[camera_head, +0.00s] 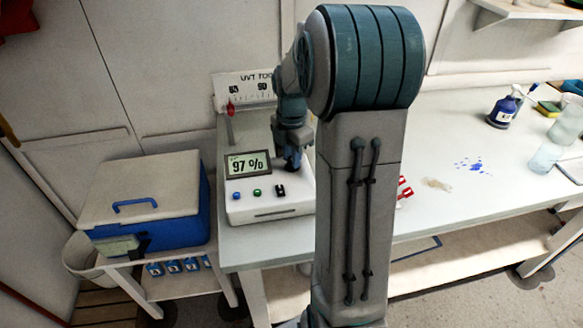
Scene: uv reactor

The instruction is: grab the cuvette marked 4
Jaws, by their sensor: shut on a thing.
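My gripper (292,163) points down behind the display of a white meter (270,203) on the bench, left of my arm's large link. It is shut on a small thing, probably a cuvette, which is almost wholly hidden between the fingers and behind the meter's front. No mark 4 can be read on it. The meter's display (248,163) reads 97 %. Its front has a blue, a green and a black control. I cannot tell whether the held thing sits in the meter or just above it.
A blue box with a beige lid (140,190) stands left on a low trolley, with several blue labelled items (180,266) below. A scale board (245,90) stands behind the meter. On the bench's right are a blue spray bottle (503,108), beakers (545,158) and a blue spill (468,164).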

